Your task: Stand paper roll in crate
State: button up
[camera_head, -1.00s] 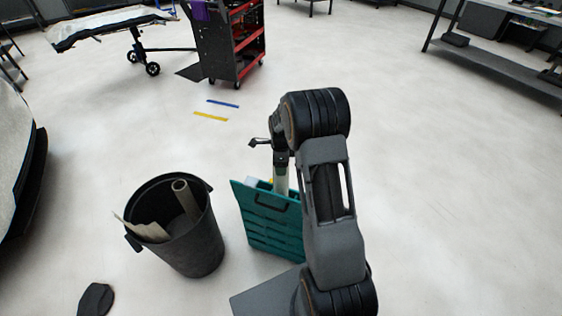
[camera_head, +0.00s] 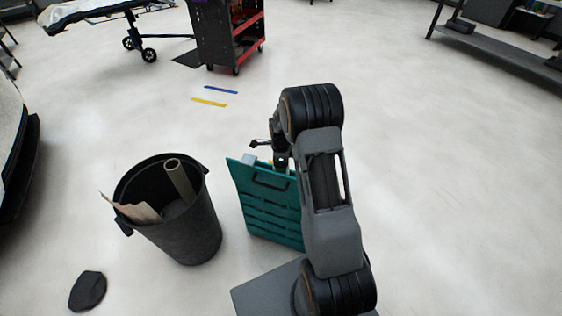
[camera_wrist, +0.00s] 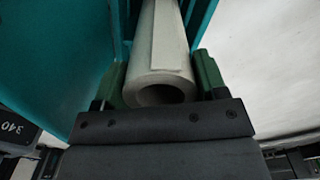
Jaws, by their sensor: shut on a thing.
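A pale grey-white paper roll (camera_wrist: 165,45) is held between the green fingers of my gripper (camera_wrist: 162,82) in the wrist view, its open end facing the camera. My gripper (camera_head: 281,160) is at the crate's top edge in the head view, where the roll is hidden. The teal crate (camera_head: 268,212) stands on the floor in front of me, with a dark handle on its near side. In the wrist view the roll runs down between teal crate walls (camera_wrist: 55,45). Whether its lower end touches the crate floor is hidden.
A dark bin (camera_head: 190,235) stands left of the crate, holding a brown tube (camera_head: 180,182) and crumpled paper (camera_head: 135,208). A black object (camera_head: 88,291) lies on the floor at lower left. A red-and-black tool cart (camera_head: 228,35) stands behind. The floor right of my arm is clear.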

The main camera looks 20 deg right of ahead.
jog(key=shift+f+b, duration=1.6)
jog(key=shift+f, duration=1.15)
jog(key=o, duration=1.4)
jog(key=shift+o, duration=0.2)
